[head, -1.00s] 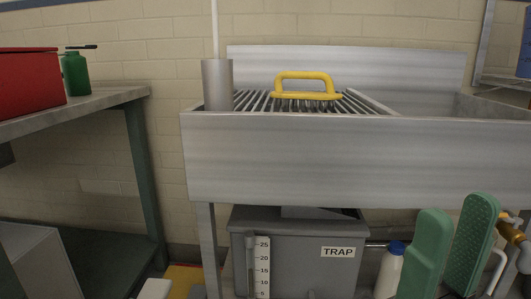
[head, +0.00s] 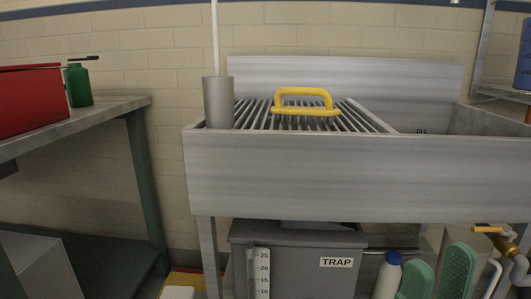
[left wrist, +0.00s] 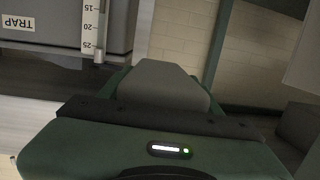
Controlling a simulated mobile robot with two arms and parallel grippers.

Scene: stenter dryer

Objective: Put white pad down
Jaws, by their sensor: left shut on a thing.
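The white pad (left wrist: 160,85) shows greyish in the left wrist view, between the fingers of my left gripper. My left gripper (left wrist: 160,72) is shut on it, with green finger edges on either side. In the head view only a small whitish piece (head: 183,293) shows at the bottom edge, left of the trap; I cannot tell if it is the pad. My right gripper (head: 437,270) is at the lower right of the head view, its two green fingers apart and nothing between them.
A metal sink (head: 340,175) has a slatted rack with a yellow-handled tool (head: 305,103) and a grey cup (head: 218,104). Below stand the grey trap box (head: 300,265) and a blue-capped bottle (head: 388,275). A side table (head: 125,103) at left holds a red box (head: 30,100) and green bottle (head: 78,84).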

